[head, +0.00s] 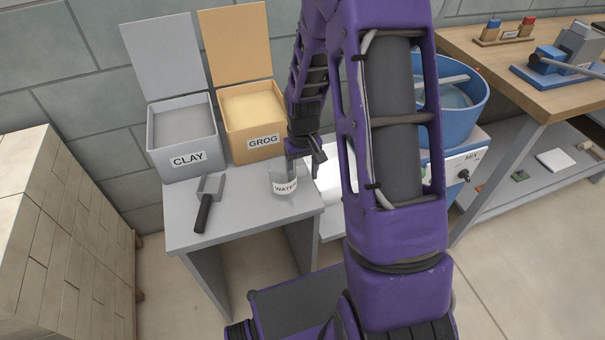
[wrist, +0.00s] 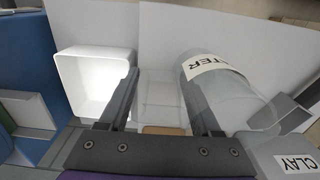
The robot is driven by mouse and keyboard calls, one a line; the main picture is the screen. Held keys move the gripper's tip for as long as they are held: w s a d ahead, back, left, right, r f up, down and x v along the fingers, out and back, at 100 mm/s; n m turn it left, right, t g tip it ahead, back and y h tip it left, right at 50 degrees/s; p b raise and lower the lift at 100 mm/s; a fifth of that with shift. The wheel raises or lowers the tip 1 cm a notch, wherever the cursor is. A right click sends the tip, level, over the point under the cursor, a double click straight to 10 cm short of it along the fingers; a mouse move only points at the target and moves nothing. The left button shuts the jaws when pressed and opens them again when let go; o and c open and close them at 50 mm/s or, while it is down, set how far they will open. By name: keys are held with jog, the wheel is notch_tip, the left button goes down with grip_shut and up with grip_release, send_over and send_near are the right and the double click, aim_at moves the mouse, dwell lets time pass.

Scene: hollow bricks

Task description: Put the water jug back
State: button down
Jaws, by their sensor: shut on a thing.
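The water jug (head: 282,171) is a clear vessel with a white WATER label. It is upright at the right end of the grey table (head: 236,207); I cannot tell whether its base touches the top. My gripper (head: 308,160) is beside the jug on its right and comes from above. In the wrist view the jug (wrist: 232,98) is to the right of my gripper (wrist: 160,100), whose fingers are shut on a clear part of it, apparently its handle. My arm hides the area to the right of the jug.
An open CLAY bin (head: 181,130) and an open GROG bin (head: 252,118) stand at the table's back. A scoop (head: 207,200) with a dark handle lies left of the jug. A blue mixer tub (head: 462,100) stands at the right, partly behind my arm. A wooden workbench (head: 510,70) is further right.

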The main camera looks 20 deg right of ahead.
jog(key=shift+f, duration=0.15)
jog(key=shift+c, duration=0.4)
grip_release()
jog(key=shift+r, duration=0.2)
notch_tip(320, 180, up, 12)
jog(key=shift+r+p, duration=0.1)
jog(key=shift+p, duration=0.95)
